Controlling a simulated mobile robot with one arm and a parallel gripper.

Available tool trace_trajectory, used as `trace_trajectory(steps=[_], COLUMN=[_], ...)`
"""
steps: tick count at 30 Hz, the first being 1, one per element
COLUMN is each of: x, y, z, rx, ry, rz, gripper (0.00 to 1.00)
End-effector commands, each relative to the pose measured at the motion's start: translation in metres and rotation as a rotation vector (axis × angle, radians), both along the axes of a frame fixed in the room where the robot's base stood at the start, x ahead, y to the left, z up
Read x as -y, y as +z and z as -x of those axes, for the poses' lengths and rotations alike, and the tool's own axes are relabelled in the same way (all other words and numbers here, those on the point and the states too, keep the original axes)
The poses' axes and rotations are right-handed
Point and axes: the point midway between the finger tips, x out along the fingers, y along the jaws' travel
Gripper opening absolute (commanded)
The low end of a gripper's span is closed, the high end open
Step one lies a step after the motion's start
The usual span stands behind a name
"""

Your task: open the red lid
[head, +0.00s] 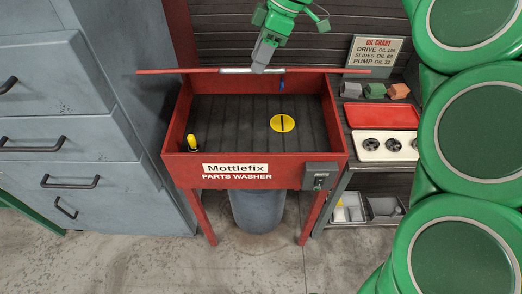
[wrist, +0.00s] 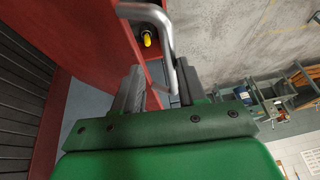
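The red lid (head: 190,71) of the parts washer is raised and shows nearly edge-on in the head view, as a thin strip above the basin. Its silver handle (head: 250,70) is at the middle of that strip. In the wrist view the lid (wrist: 100,35) is at the left, and the bent handle (wrist: 160,22) comes down to my gripper. My gripper (wrist: 160,85) has its fingers apart, with part of the handle between them, nearer the right finger. I cannot tell whether they touch. In the head view my gripper (head: 261,64) is at the handle.
The red basin (head: 180,166) stands open, with a yellow disc (head: 282,123) on its slatted floor and a yellow-topped item (head: 193,142) at its front left corner. Grey drawers (head: 80,110) stand left. The floor in front is clear.

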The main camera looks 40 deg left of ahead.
Motion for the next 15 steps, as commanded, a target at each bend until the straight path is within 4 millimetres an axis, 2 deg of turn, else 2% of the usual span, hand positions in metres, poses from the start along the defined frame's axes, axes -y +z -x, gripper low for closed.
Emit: trace_trajectory(steps=[15], x=[0.023], y=[-0.043], z=[0.023], rx=[0.0], ry=[0.002], rz=[-0.001], gripper=[0.4])
